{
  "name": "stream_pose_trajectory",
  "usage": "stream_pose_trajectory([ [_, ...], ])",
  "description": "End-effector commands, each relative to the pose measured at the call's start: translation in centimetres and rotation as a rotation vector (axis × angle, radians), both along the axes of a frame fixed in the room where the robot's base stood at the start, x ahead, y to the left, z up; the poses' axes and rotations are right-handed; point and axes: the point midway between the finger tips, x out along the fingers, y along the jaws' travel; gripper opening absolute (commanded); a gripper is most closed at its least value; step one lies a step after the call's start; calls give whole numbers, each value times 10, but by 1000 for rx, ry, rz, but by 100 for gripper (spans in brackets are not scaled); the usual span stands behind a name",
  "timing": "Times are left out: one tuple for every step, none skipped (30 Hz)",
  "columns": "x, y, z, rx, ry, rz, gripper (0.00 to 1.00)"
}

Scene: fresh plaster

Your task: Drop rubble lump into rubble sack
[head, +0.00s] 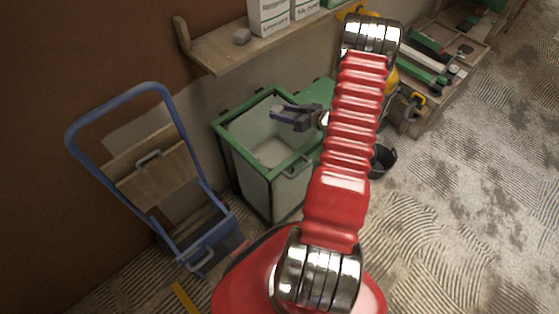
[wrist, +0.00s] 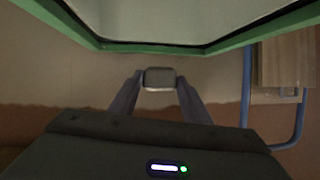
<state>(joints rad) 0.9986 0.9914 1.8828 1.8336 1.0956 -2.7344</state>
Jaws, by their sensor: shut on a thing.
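The rubble sack (head: 255,150) appears as a pale open-topped liner in a green-rimmed frame, left of my arm in the head view. Its pale inside and green rim (wrist: 225,42) cross the top of the wrist view. My gripper (head: 276,112) reaches in from the right above the sack's opening in the head view. The lump is hard to make out in the head view. Its exact height over the rim cannot be told.
A blue hand truck (head: 120,103) stands left of the sack. A black bucket (head: 383,160) stands to the right. The right floor is open.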

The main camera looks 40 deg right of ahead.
Motion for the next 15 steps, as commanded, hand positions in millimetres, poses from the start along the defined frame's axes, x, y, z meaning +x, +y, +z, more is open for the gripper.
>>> stream_pose_trajectory([
  [0,0,-6,2,0,0,17],
  [0,1,-9,2,0,0,17],
  [0,1,-13,2,0,0,17],
  [0,1,-16,2,0,0,17],
  [0,1,-19,2,0,0,17],
  [0,0,-23,2,0,0,17],
  [0,1,-26,1,0,1,17],
  [0,1,-29,1,0,1,17],
  [0,1,-33,2,0,1,17],
  [0,1,-36,2,0,1,17],
  [0,1,-38,1,0,2,17],
  [0,0,-40,1,-1,1,17],
  [0,0,-42,1,-1,1,17],
  [0,0,-43,1,-1,1,17],
  [0,0,-44,1,-1,1,17],
])
